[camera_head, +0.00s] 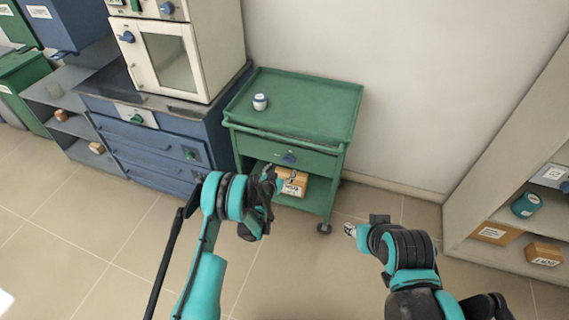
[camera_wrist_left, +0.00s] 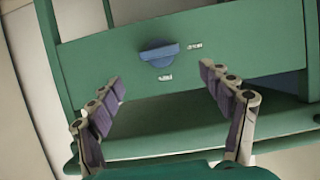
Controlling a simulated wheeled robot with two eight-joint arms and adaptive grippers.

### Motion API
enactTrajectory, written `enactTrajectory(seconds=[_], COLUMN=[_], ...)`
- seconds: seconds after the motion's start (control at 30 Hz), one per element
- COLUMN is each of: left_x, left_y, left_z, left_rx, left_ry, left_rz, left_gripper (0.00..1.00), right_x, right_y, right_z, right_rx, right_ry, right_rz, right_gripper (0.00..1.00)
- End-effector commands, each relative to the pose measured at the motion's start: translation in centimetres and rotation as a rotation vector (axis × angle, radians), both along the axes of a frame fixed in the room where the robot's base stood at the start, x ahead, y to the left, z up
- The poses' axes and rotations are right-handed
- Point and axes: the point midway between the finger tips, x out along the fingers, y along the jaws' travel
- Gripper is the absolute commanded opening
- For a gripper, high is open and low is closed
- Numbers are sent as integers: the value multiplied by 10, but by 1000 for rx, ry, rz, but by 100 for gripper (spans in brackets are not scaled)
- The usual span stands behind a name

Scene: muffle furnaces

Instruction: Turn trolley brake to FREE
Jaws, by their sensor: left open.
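The green trolley (camera_head: 300,98) stands against the wall. On its front panel is a blue brake knob (camera_head: 289,158). In the left wrist view the knob (camera_wrist_left: 160,54) has its bar lying nearly level, slightly tilted. One small label sits to its right (camera_wrist_left: 195,45) and one below it (camera_wrist_left: 165,78); their words are too small to read. My left gripper (camera_head: 270,178) is open in front of the panel. In the wrist view its fingertips (camera_wrist_left: 163,77) are spread either side of the knob, apart from it. My right gripper (camera_head: 356,230) hangs to the right, away from the trolley.
A white and blue jar (camera_head: 260,102) stands on the trolley top. A cardboard box (camera_head: 292,183) lies on its lower shelf. A blue drawer cabinet (camera_head: 150,140) with a furnace (camera_head: 172,60) adjoins on the left. A shelf unit (camera_head: 520,185) stands at the right.

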Motion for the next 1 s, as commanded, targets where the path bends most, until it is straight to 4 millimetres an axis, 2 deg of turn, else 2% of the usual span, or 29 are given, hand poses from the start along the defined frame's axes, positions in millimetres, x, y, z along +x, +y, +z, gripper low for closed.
enactTrajectory(seconds=[0.4, 0.6, 0.83, 1.0], left_x=[54, 65, 66, 66], left_y=[-18, -22, -22, -22], left_z=[-26, -29, -28, -28], left_rx=[0, -1, -1, -1], left_ry=[0, 0, 0, 0], left_rz=[-1, -1, 0, 0], left_gripper=[79, 79, 79, 34], right_x=[0, 0, 0, 0], right_y=[0, 0, 0, 0], right_z=[-24, -27, -26, -26], right_rx=[0, 0, 0, 0], right_ry=[0, 0, 0, 0], right_rz=[0, 0, 0, 0], right_gripper=[40, 40, 40, 40])
